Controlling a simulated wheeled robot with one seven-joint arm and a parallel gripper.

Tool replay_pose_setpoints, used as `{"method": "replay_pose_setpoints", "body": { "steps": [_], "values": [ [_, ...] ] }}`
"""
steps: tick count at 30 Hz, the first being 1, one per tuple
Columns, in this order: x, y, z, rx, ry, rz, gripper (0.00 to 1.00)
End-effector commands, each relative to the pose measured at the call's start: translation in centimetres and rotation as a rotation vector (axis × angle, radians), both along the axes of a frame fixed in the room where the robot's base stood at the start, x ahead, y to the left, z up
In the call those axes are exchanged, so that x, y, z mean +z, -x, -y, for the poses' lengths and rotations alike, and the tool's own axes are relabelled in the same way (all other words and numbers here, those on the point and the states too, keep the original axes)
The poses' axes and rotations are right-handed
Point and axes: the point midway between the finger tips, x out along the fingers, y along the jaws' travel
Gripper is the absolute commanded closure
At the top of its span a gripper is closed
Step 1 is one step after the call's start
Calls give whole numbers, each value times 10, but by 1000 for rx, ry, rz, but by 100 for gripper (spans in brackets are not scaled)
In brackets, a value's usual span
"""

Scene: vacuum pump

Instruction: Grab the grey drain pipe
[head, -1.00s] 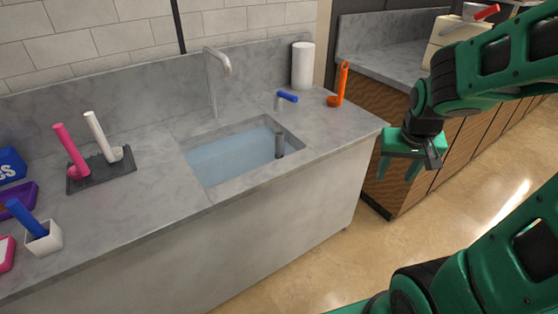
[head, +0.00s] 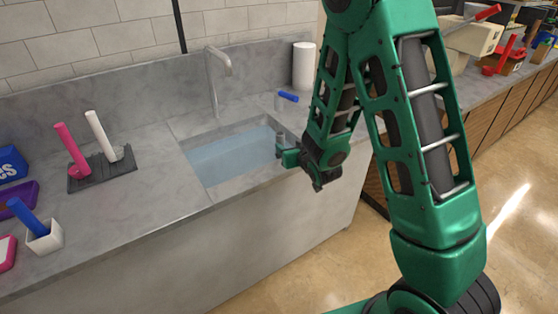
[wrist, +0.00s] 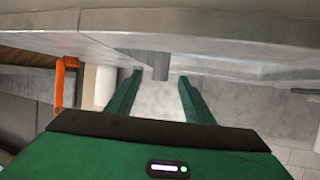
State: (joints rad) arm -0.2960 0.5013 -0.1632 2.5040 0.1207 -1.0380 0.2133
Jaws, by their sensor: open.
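The grey drain pipe (head: 280,138) stands upright in the water-filled sink (head: 228,158), near its right side. Only its upper part shows in the head view, close to my gripper (head: 286,156). In the wrist view, the pipe (wrist: 161,66) is a short grey piece ahead of my gripper (wrist: 159,78), roughly centred between its two green fingers. The fingers are spread apart with nothing held. I cannot tell whether the pipe is between the fingertips or just beyond them.
A curved faucet (head: 217,75) rises behind the sink. A blue-handled item (head: 288,97) and a white roll (head: 303,67) stand behind at the right. An orange tool (wrist: 60,85) shows in the wrist view. Pink and white handles stand in a dark holder (head: 102,171) on the left.

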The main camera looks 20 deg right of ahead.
Motion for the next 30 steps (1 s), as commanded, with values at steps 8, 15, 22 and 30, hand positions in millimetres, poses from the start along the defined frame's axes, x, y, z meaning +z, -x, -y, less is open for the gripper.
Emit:
{"method": "replay_pose_setpoints", "body": {
  "steps": [8, 15, 22, 30],
  "values": [
    [-15, -37, -1, -2, 0, 1, 52],
    [-21, -51, -2, -2, 2, 0, 52],
    [-31, -81, -7, -3, 1, 1, 52],
    [-37, -94, -8, -3, 0, 1, 52]
  ]
}}
